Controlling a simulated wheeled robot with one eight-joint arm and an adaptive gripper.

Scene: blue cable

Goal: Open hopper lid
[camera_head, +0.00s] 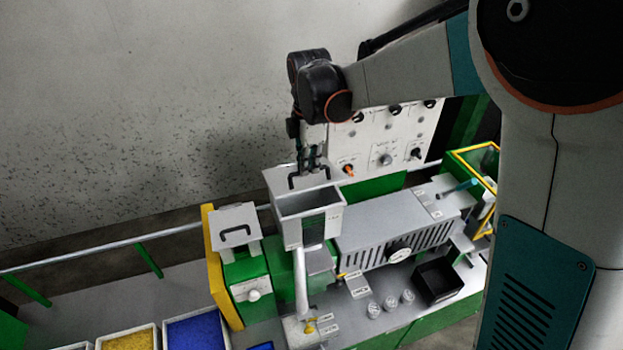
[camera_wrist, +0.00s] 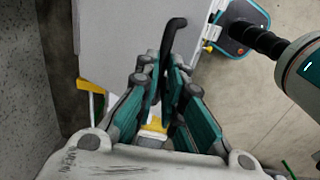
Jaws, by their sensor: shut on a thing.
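The grey hopper (camera_head: 318,228) stands in the middle of the machine, its dark open top visible. Its light grey lid (camera_head: 276,180) is raised at the back edge of the opening, with a black handle on it. In the wrist view, the lid (camera_wrist: 120,38) is a flat grey panel and the handle (camera_wrist: 172,45) is a bent black bar. My gripper (camera_head: 310,168) comes from above at the lid. In the wrist view, my gripper's teal fingers (camera_wrist: 168,82) are shut on the handle. The fingers hide part of it.
A second lidded box (camera_head: 235,222) stands left of the hopper. A control panel (camera_head: 385,145) is behind, close to my arm. A grey slotted housing (camera_head: 405,228) is on the right. Glass cups (camera_head: 390,302) and a black tray (camera_head: 438,281) stand in front.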

